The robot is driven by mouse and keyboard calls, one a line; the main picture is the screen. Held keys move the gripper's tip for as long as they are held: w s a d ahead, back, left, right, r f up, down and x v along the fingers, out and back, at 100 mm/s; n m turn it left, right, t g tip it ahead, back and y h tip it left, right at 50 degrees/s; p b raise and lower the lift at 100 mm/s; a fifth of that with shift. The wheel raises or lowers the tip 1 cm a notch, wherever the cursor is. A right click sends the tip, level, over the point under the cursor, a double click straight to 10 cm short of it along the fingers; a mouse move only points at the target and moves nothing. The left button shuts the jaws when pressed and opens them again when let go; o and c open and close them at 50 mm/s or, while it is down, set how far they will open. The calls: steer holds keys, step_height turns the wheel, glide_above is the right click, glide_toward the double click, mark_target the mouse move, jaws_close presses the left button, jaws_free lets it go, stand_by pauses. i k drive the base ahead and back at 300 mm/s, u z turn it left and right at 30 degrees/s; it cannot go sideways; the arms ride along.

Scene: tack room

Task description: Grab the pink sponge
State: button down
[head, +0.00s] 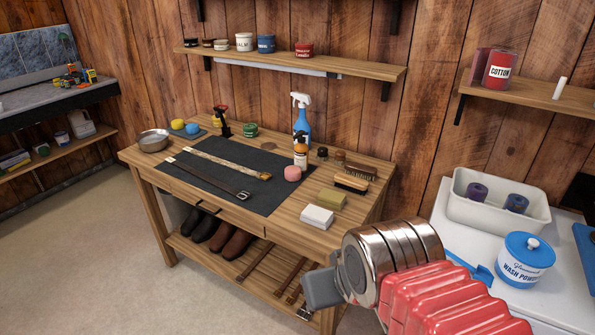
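The pink sponge (293,173) is a small, round, pale pink piece. My gripper (318,290) shows as a grey end piece at the lower middle, in front of the bench's right side. It is apart from the sponge, lower in the picture and to the right. Its fingers are not clear enough to tell open from shut.
A white block (317,217), a yellowish sponge (331,199) and brushes (352,182) lie right of the pink sponge. A blue spray bottle (301,122) stands behind. A strap (212,177) lies across the mat. A white cabinet (545,300) stands at right.

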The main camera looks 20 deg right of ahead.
mark_target(293, 173)
steer(key=z, duration=0.15)
steer(key=i, duration=0.85)
steer(key=u, duration=0.25)
steer(key=k, duration=0.75)
steer(key=u, duration=0.55)
steer(key=k, duration=0.6)
steer(key=u, duration=0.45)
steer(key=i, duration=1.65)
steer(key=z, duration=0.4)
